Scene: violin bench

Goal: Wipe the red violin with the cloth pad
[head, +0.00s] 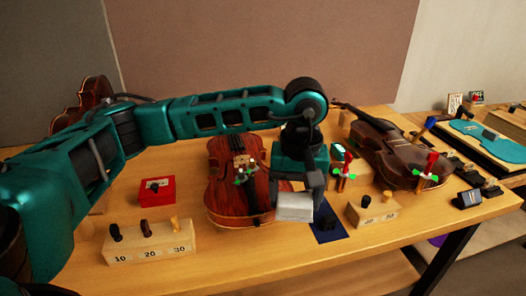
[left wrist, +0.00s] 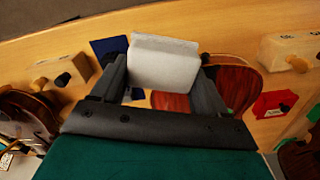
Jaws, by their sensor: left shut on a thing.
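The red violin (head: 228,190) lies on the bench in the middle of the head view, with my left arm crossing over its far end. My left gripper (head: 296,192) is shut on the cloth pad (head: 294,207), a whitish block, at the violin's right edge. In the left wrist view the pad (left wrist: 163,64) sits between the two fingers, and part of the red violin (left wrist: 232,88) shows behind and beside it. I cannot tell whether the pad touches the violin. My right gripper is not in view.
A wooden block marked 10, 20, 30 (head: 150,255) stands front left, near a red box (head: 157,191). A blue mat (head: 329,232) and a smaller peg block (head: 372,213) lie right of the pad. A brown violin (head: 395,155) lies farther right. The bench front is clear.

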